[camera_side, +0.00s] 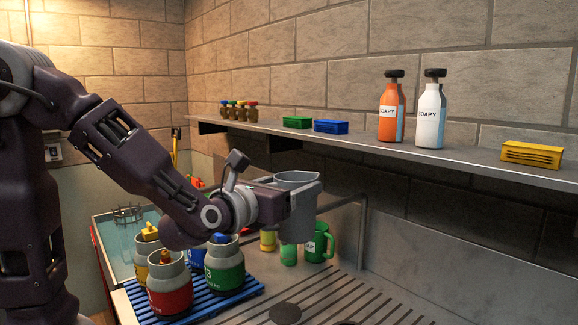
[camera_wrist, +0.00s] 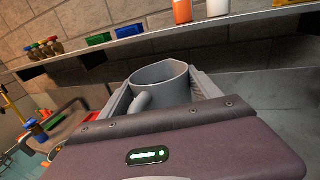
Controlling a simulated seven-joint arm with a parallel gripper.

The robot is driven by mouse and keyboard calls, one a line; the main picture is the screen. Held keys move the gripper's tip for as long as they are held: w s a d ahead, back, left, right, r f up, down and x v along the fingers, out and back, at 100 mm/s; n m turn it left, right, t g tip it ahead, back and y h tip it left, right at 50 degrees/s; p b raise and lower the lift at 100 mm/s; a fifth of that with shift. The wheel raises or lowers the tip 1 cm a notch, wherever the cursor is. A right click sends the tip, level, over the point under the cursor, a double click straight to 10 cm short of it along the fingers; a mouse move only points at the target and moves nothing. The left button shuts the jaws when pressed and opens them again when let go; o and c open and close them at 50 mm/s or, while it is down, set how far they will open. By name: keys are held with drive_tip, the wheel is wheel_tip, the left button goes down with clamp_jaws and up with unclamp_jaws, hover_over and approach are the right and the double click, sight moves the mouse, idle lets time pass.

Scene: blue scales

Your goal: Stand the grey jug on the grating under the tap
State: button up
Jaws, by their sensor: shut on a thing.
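The grey jug (camera_side: 297,177) is held up in the air between the fingers of my gripper (camera_side: 291,212). In the wrist view the jug (camera_wrist: 163,76) shows its open rim and its handle towards me, with a finger on each side. A slotted metal surface (camera_side: 378,311), which looks like the grating, lies below and to the right in the side view. A bent grey pipe (camera_side: 362,225) stands behind the gripper by the wall; I cannot tell whether it is the tap.
A blue slatted mat (camera_side: 240,293) holds several lidded jars, including a red one (camera_side: 170,288) and a green one (camera_side: 225,268). A green mug (camera_side: 318,245) stands behind. A wall shelf (camera_side: 430,155) carries an orange bottle (camera_side: 391,110), a white bottle (camera_side: 430,115) and sponges.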

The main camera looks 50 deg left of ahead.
drive_tip(key=s+a+f+n+g+y, duration=0.1)
drive_tip(key=a+f+n+g+y, duration=0.2)
drive_tip(key=f+n+g+y, duration=0.55)
drive_tip(key=s+a+f+n+g+y, duration=0.1)
drive_tip(key=a+f+n+g+y, duration=0.25)
drive_tip(key=f, duration=1.05)
drive_tip(key=w+a+m+t, duration=0.2)
drive_tip(key=w, duration=0.6)
drive_tip(key=shift+f, duration=2.85)
drive_tip(key=shift+f, duration=0.55)
drive_tip(key=o, duration=2.1)
